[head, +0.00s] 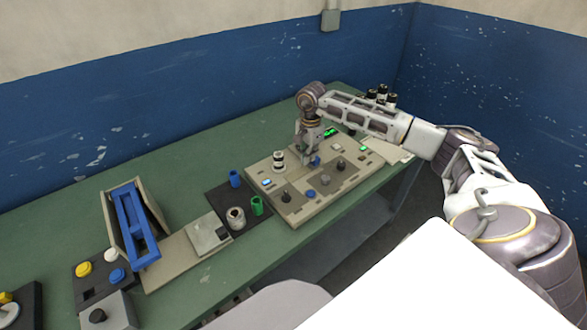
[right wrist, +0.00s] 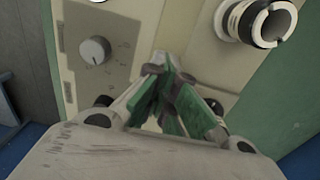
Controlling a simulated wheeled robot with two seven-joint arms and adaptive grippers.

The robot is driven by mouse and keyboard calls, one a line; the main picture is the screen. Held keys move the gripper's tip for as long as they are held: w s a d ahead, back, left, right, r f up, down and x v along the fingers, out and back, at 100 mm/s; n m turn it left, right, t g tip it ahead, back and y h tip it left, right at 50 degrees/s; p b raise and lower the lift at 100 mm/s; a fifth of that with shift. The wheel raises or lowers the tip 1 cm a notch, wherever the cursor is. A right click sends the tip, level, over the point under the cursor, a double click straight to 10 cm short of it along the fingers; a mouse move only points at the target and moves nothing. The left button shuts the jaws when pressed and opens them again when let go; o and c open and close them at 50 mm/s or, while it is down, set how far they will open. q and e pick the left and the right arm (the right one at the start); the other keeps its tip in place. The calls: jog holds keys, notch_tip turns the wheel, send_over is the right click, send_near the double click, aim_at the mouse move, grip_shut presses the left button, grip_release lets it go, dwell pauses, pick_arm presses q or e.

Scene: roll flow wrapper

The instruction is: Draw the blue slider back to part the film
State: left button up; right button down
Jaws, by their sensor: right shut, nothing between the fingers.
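My right gripper (head: 309,160) points down over the beige control panel (head: 297,213) at the back right of the bench. Its fingers are shut with nothing between them; they also show shut in the right wrist view (right wrist: 170,85). A small blue piece (head: 317,160) shows on the panel right beside the fingertips; I cannot tell whether they touch it. I cannot tell for sure that this piece is the slider. It does not show in the right wrist view, where the fingers and palm hide part of the panel. No film can be made out. My left gripper is out of view.
A grey dial (right wrist: 95,50) and a ringed cylinder (right wrist: 262,22) stand near the gripper. Left are blue and green cups and a blue frame (head: 131,221). Green bench top is clear behind.

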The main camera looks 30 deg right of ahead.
jog(key=shift+d+r, duration=0.1)
jog(key=shift+r, duration=0.45)
jog(key=shift+r+p, duration=1.6)
jog(key=shift+r, duration=0.9)
jog(key=shift+s+f, duration=0.1)
